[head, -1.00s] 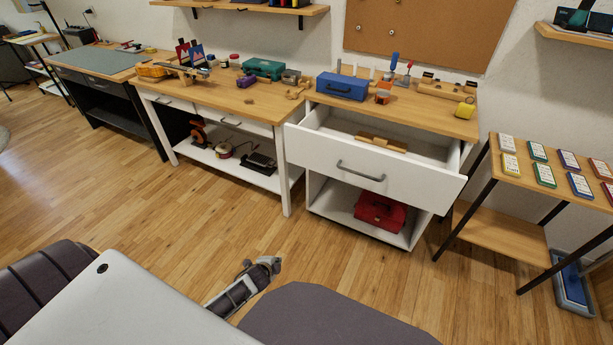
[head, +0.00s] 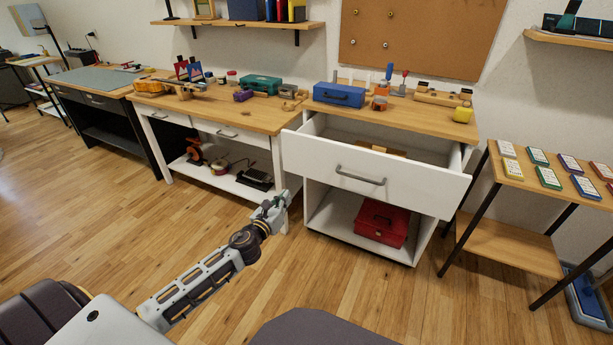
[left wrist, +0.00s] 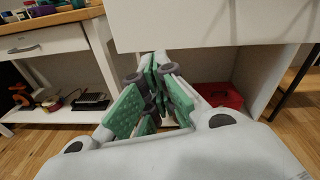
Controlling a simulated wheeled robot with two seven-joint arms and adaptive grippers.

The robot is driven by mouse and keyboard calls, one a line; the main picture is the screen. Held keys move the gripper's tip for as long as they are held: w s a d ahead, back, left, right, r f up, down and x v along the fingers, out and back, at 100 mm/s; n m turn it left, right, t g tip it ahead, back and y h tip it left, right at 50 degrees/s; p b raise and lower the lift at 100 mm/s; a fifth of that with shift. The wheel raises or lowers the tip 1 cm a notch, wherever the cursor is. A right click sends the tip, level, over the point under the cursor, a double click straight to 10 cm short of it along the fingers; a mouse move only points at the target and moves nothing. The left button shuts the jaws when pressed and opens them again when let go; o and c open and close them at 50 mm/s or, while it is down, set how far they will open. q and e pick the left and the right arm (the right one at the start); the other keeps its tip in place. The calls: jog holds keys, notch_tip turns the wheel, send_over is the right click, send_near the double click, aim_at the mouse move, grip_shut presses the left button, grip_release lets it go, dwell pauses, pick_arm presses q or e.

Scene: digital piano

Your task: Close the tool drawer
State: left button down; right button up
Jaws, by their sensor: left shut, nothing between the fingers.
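The tool drawer (head: 374,174) is a wide white drawer with a grey bar handle (head: 360,176). It stands pulled out of the white cabinet under a wooden top, with a wooden item (head: 382,149) inside. My left gripper (head: 281,199) is in front of the cabinet's left side, lower than the drawer front and apart from it. In the left wrist view its green-padded fingers (left wrist: 153,95) are shut and empty, and the white drawer front (left wrist: 210,24) fills the top. My right gripper is not in view.
A red toolbox (head: 382,222) sits on the open shelf below the drawer. A white workbench (head: 205,110) stands to the left. A black-legged rack with card packs (head: 538,177) stands to the right. The wooden floor in front is clear.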

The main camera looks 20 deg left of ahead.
aim_at(310, 165)
pick_arm(q)
jog(key=shift+w+d+r+m+t+h, duration=0.1)
jog(key=shift+d+r+m+t+h, duration=0.15)
jog(key=shift+r+m, duration=0.55)
jog(key=shift+d+r+m+t+h, duration=0.15)
jog(key=shift+d+r+m+h, duration=0.15)
jog(key=shift+r+m, duration=0.45)
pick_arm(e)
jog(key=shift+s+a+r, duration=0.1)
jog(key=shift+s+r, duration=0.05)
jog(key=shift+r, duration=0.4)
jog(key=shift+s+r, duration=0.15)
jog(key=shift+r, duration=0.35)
pick_arm(q)
jog(key=shift+w+r, duration=0.1)
jog(key=shift+w, duration=0.1)
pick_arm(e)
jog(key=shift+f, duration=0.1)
